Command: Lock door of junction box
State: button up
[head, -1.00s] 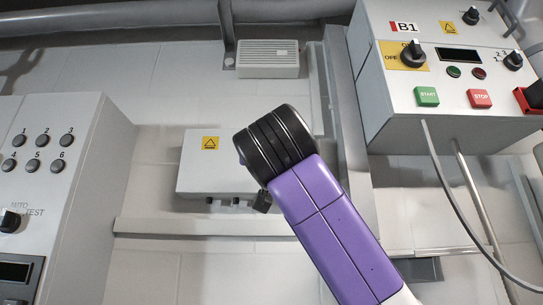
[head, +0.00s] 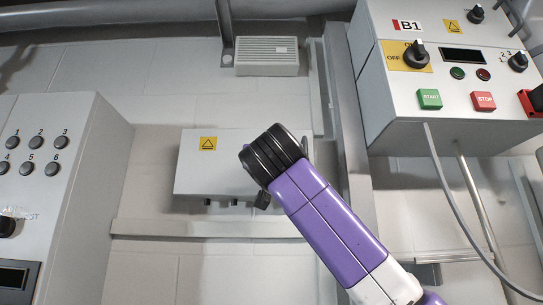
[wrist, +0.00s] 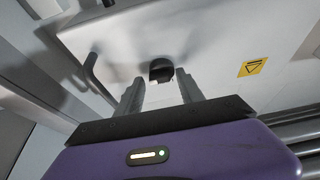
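The junction box (head: 222,178) is a white box on the wall with a yellow warning label (head: 208,143). Its door looks closed in the head view, where my arm covers its right part. In the wrist view the door face (wrist: 210,45) fills the upper part, with the label at right. A dark round knob or lock (wrist: 160,70) sits on the door. A grey handle (wrist: 91,70) stands at the door's left in this view. My gripper (wrist: 159,85) is open, its two fingers apart, with the knob just beyond and between the tips. Contact cannot be told.
A control panel (head: 455,75) marked B1 juts out at upper right, with a cable hanging below. A grey cabinet (head: 60,190) with numbered buttons stands at left. A vented box (head: 267,57) is above. A horizontal rail (head: 190,228) runs below the junction box.

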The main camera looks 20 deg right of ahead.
grip_shut()
jog(key=shift+d, duration=0.1)
